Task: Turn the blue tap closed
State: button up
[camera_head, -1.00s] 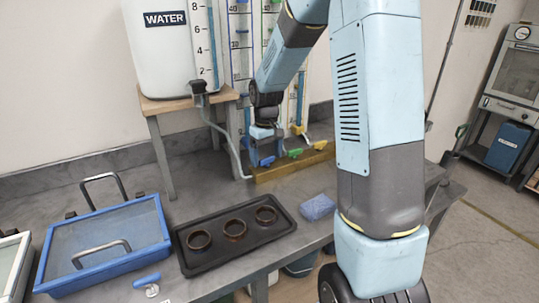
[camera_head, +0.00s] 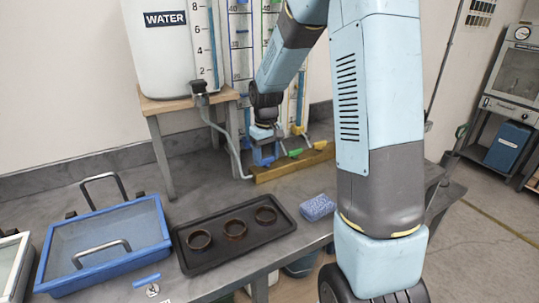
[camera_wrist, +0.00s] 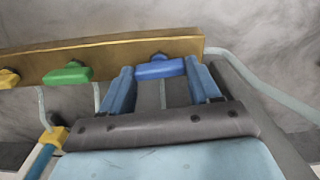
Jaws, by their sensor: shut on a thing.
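The blue tap (camera_wrist: 160,69) has a bar-shaped handle on the wooden rail (camera_wrist: 100,56). In the wrist view the handle lies crosswise between the two blue fingers of my gripper (camera_wrist: 160,72), with a finger at each end. My gripper is shut on it. In the head view my gripper (camera_head: 263,158) is down at the left end of the rail and mostly hides the blue tap. The green tap (camera_wrist: 68,73) and the yellow tap (camera_wrist: 9,78) are on the same rail, to the left in the wrist view.
A WATER tank (camera_head: 165,50) stands on a wooden-topped stand at the left, with a hose beside my gripper. A black tray (camera_head: 190,263) with three dark rings, a blue-framed box (camera_head: 110,267) and a blue sponge (camera_head: 318,207) occupy the bench's front.

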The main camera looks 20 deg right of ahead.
jog(key=shift+m, duration=0.8)
jog(key=shift+d, duration=0.1)
jog(key=o, duration=1.1)
jog(key=shift+c, duration=0.2)
notch_tip(320, 180, up, 14)
jog(key=shift+f, duration=0.15)
